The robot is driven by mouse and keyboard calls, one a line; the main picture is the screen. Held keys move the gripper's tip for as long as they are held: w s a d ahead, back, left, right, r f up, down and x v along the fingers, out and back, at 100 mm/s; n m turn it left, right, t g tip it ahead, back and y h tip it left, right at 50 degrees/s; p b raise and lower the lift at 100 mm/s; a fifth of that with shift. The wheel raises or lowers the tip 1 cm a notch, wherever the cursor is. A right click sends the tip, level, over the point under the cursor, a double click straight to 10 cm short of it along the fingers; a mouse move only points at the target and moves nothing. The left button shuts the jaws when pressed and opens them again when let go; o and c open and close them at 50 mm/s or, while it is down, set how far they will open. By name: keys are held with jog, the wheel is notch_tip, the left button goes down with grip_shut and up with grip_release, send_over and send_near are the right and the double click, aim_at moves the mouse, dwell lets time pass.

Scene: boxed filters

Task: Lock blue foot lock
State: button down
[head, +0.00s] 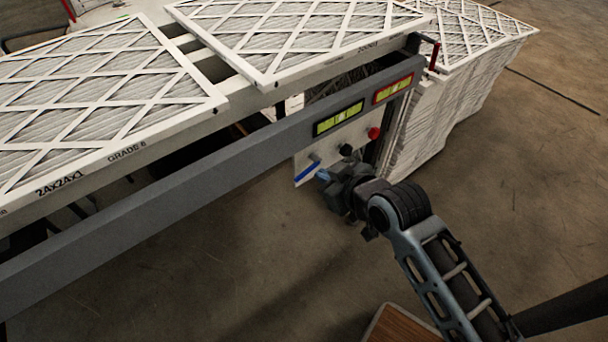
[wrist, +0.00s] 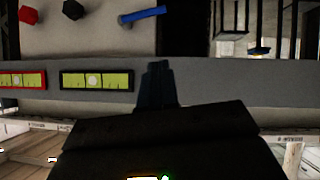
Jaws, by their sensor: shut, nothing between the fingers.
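The blue foot lock (head: 307,171) is a blue lever on a pale panel (head: 330,142) below the grey rail of the conveyor. It slants down to the left in the head view. In the wrist view, which looks upside down, the blue lever (wrist: 142,15) is at the top, nearly level. My gripper (head: 324,177) is just right of the lever in the head view. In the wrist view my gripper (wrist: 157,68) has its fingertips together, with nothing seen between them, over the grey rail and apart from the lever in the picture. I cannot tell the depth gap.
A black knob (head: 346,150) and a red knob (head: 375,133) are on the same panel. Green-yellow labels with black (head: 339,118) and red (head: 393,88) borders are on the grey rail (head: 190,190). Boxed filters (head: 90,95) lie on the conveyor. A filter stack (head: 465,95) stands behind; floor in front is open.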

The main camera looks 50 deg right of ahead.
send_over(305, 175)
jog(key=s+a, duration=0.2)
jog(key=a, duration=0.1)
notch_tip(305, 175, down, 5)
jog(key=f, duration=0.2)
jog(key=d+f, duration=0.1)
jog(key=shift+w+f+p, duration=0.2)
jog(key=shift+w+p, duration=0.05)
jog(key=shift+p, duration=0.15)
jog(key=shift+d+f, duration=0.1)
jog(key=shift+f, duration=0.35)
jog(key=shift+f, duration=0.1)
